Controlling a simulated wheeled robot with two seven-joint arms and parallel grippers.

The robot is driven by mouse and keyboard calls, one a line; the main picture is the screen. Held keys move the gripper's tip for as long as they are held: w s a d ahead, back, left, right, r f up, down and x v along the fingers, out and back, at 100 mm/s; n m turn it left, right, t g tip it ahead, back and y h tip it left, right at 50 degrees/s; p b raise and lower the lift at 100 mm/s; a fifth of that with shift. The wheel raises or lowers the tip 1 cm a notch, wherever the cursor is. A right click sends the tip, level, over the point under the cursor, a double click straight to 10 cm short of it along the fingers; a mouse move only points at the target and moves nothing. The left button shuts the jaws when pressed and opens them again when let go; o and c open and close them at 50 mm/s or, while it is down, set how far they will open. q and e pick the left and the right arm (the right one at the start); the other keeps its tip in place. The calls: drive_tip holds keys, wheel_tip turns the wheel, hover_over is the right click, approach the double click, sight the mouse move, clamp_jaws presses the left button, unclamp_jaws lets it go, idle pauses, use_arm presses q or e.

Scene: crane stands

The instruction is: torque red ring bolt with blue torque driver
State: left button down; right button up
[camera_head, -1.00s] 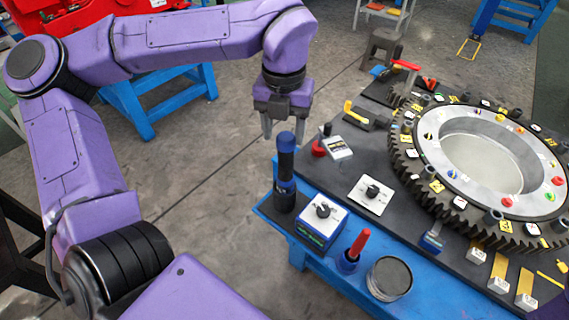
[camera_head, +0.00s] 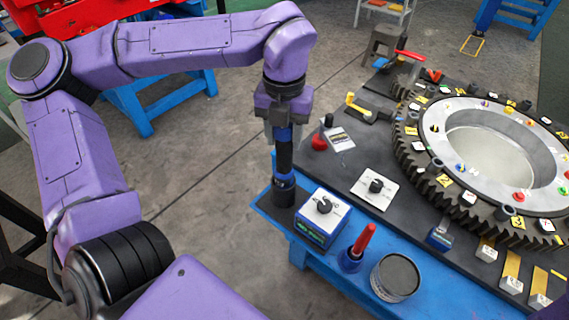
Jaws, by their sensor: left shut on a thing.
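The blue torque driver (camera_head: 285,158), a dark upright cylinder with blue bands, stands on the near left corner of the bench. My left gripper (camera_head: 283,135) is shut around its upper part from above; its fingers hide part of the top. The driver's lower end is at a dark base, and I cannot tell whether it is lifted. A red ring bolt (camera_head: 519,196) shows on the near right of the light metal ring (camera_head: 450,175), which lies inside a dark toothed gear. Small bolts of other colours sit around the ring. My right gripper is not in view.
A blue box with a dial (camera_head: 323,219), a red-handled tool (camera_head: 362,242) and a round tin (camera_head: 395,277) stand close to the driver. A white dial plate (camera_head: 375,186) lies between driver and gear. Open floor (camera_head: 215,225) lies left of the bench.

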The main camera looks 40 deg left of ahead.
use_arm(q)
drive_tip(key=shift+r+p, duration=4.6)
drive_tip(key=shift+r, duration=1.1)
drive_tip(key=shift+f, duration=0.15)
